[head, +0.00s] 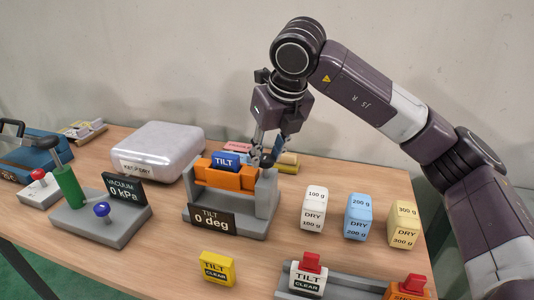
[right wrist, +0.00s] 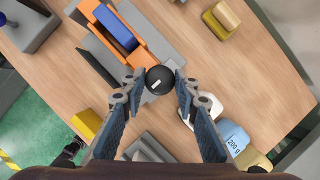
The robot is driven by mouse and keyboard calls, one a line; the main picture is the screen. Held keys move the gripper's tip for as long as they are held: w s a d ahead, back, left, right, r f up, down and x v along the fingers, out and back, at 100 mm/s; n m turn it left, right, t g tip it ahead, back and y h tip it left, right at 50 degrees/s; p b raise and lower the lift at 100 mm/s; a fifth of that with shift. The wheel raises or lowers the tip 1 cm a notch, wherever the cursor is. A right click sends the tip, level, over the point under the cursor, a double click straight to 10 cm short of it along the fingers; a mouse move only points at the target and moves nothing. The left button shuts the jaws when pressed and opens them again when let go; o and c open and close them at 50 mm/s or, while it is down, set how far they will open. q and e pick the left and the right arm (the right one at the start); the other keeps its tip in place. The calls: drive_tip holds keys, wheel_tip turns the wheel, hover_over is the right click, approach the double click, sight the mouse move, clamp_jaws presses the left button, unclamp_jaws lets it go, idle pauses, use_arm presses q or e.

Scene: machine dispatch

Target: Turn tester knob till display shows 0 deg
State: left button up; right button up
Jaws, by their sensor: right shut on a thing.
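The grey tilt tester (head: 262,208) stands mid-table, with an orange cradle (head: 238,182) holding a blue block marked TILT (head: 225,161). Its display (head: 211,219) reads "0 deg". The cradle looks about level. My right gripper (head: 267,155) reaches down at the tester's right end. In the right wrist view, the round black knob (right wrist: 159,82) with a white mark sits between the fingertips of my right gripper (right wrist: 160,75), which is shut on it. In the head view the knob is hidden behind the fingers. My left gripper is not in view.
A vacuum tester (head: 100,220) and a silvery dry box (head: 165,150) stand to the left. Weight blocks (head: 313,210) marked DRY stand to the right. A yellow TILT CLEAR block (head: 217,268) and a grey rack (head: 345,285) with stamps are in front.

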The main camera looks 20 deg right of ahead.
drive_tip(key=o, duration=1.1)
drive_tip(key=v, duration=1.2)
drive_tip(key=shift+r, duration=0.1)
